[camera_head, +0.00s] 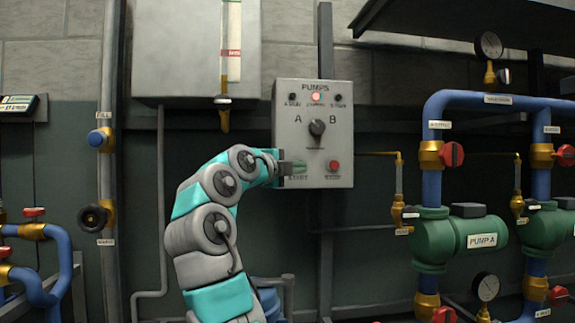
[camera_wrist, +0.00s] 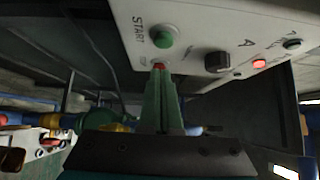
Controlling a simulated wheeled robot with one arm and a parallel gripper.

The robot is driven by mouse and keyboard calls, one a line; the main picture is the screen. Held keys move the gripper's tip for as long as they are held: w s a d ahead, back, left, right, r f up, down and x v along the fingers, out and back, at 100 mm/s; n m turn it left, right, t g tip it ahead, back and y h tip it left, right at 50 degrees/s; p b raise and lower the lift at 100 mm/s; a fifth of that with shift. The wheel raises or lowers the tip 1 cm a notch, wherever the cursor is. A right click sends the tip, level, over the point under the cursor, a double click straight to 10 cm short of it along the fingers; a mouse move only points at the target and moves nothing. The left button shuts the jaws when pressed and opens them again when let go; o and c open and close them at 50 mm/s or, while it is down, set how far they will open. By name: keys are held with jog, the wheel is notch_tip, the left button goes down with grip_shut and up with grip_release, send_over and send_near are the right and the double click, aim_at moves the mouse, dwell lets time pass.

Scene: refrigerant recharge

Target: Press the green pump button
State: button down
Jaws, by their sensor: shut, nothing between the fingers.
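The grey pump control panel (camera_head: 343,110) hangs on the wall; it also shows in the wrist view (camera_wrist: 195,18). Its green START button (camera_wrist: 163,37) is in plain sight in the wrist view, above my fingertips in the picture. My gripper (camera_wrist: 159,72) is shut and empty, its green fingers pointing at the panel. The tips overlap most of the red STOP button (camera_wrist: 158,66); I cannot tell whether they touch the panel. In the head view my gripper (camera_head: 299,167) is at the panel's lower left and covers the START button area. The STOP button (camera_head: 334,165) is clear there.
The panel has an A/B selector knob (camera_head: 317,128) and a lit red lamp (camera_head: 316,97). Blue pipes (camera_head: 432,187) and green pump A (camera_head: 447,240) stand to the right. A grey box (camera_head: 180,50) with a sight tube (camera_head: 231,45) hangs at the upper left.

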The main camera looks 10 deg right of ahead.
jog(key=shift+w+a+r+p, duration=0.15)
jog(key=shift+w+p, duration=0.25)
jog(key=shift+w, duration=1.1)
